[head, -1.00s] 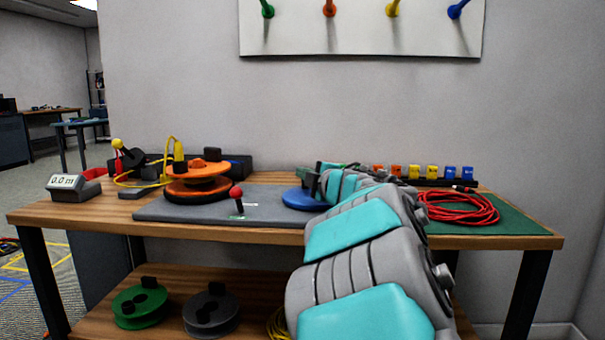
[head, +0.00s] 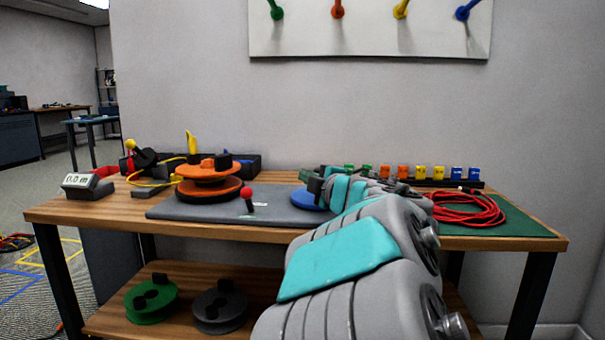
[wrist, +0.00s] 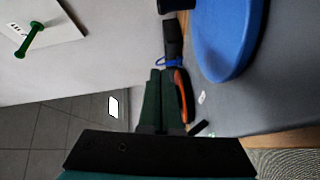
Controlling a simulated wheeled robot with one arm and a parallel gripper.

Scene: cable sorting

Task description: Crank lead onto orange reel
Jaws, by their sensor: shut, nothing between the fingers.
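The orange reel (head: 208,170) sits on a grey base plate (head: 175,208) at the left of the bench. A thin yellow lead (head: 155,183) runs at its left, near a yellow upright piece (head: 191,143) behind it. A red-knobbed lever (head: 248,194) stands on the plate, right of the reel. A grey counter (head: 88,186) reads 0.0 m. My gripper (wrist: 159,72) is shut and empty, apart from the large blue disc (wrist: 222,35). An orange-and-black part, which I cannot identify, shows behind its fingers. In the head view my arm partly hides the disc.
A coiled red lead (head: 468,210) lies on a green mat (head: 520,222) at the right. A row of coloured blocks stands at the back. Green (head: 151,302) and dark grey (head: 220,308) reels lie on the lower shelf. Coloured pegs are on the wall.

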